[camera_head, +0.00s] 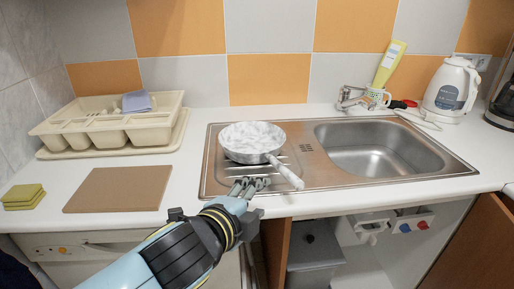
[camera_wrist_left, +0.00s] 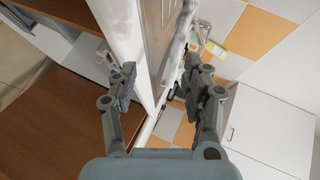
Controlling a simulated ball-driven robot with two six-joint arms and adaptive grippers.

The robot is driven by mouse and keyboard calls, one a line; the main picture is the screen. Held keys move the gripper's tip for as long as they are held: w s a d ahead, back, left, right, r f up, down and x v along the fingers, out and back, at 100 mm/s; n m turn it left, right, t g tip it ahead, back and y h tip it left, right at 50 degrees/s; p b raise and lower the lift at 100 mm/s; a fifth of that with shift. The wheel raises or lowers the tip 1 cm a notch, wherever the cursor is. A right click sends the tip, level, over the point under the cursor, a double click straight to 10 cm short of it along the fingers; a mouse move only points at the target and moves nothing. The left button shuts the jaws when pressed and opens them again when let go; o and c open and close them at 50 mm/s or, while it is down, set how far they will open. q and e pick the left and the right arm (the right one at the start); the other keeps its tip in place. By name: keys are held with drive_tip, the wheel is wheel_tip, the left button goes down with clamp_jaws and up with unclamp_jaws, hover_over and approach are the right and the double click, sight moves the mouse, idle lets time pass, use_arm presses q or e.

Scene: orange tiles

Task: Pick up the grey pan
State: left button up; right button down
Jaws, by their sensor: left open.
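The grey pan (camera_head: 240,147) sits on the ribbed drainboard of the steel sink unit, in the head view. Its inside looks whitish and mottled. Its light handle (camera_head: 287,174) points to the lower right, toward the counter's front edge. My left gripper (camera_head: 250,184) is just in front of the pan, near the front rim of the sink unit and left of the handle. In the left wrist view, the two fingers of this gripper (camera_wrist_left: 163,85) are apart with nothing held between them. I cannot clearly make out the pan there. My right gripper is in neither view.
A brown board (camera_head: 118,189), a cream tray (camera_head: 120,133) and green sponges (camera_head: 24,196) are to the left. A white kettle (camera_head: 450,88) stands at the back right. A cabinet below the sink is open.

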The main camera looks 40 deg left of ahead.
sight(286, 178)
use_arm(q)
drive_tip(key=w+m, duration=0.1)
drive_tip(key=w, duration=0.1)
drive_tip(key=w+m+t, duration=0.1)
drive_tip(key=w, duration=0.3)
drive_tip(key=shift+d+m+h, duration=0.3)
drive_tip(key=shift+d+m, duration=0.05)
drive_tip(key=shift+m, duration=0.05)
drive_tip(key=x, duration=0.5)
drive_tip(key=shift+w+a+r+p, duration=0.1)
drive_tip(key=shift+w+r+p, duration=0.05)
drive_tip(key=shift+w+p, duration=0.25)
drive_tip(key=shift+s, duration=0.1)
drive_tip(key=shift+c, duration=0.4)
clamp_jaws()
